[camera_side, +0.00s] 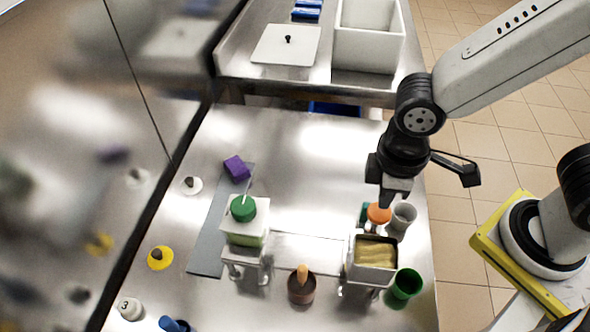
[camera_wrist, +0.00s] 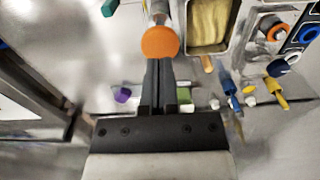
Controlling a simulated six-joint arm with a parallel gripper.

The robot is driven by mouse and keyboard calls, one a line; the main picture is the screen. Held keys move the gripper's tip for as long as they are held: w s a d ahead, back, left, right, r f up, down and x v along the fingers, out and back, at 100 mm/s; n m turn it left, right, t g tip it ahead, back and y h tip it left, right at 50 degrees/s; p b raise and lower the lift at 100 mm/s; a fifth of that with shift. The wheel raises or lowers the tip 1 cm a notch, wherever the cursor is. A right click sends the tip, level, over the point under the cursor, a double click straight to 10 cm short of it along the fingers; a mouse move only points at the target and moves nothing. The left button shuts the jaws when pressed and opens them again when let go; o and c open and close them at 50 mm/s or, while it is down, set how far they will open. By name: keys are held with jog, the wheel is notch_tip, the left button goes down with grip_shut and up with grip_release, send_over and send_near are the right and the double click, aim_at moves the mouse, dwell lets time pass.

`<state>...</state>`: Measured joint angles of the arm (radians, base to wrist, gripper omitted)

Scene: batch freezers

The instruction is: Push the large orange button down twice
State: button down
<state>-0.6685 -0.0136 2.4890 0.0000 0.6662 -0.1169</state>
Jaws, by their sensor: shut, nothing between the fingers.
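The large orange button (camera_side: 379,213) is a round cap at the right of the metal table, behind a metal container of yellowish contents. In the wrist view the orange button (camera_wrist: 160,43) is a round disc just beyond my fingertips. My gripper (camera_side: 386,203) points down, its tips at or just above the button in the side view. In the wrist view my gripper (camera_wrist: 158,62) has its two dark fingers together, with nothing between them. I cannot tell whether the tips touch the button.
Close around the button are a grey cup (camera_side: 403,217), the metal container (camera_side: 372,272) and a green cup (camera_side: 404,288). Further left stand a green-lidded container (camera_side: 245,222), a brown cup (camera_side: 301,288) and a purple block (camera_side: 236,169). The table's back middle is clear.

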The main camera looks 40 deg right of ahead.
aim_at(380, 212)
jog(key=shift+f, duration=2.2)
dwell(1.1)
jog(key=shift+r, duration=2.2)
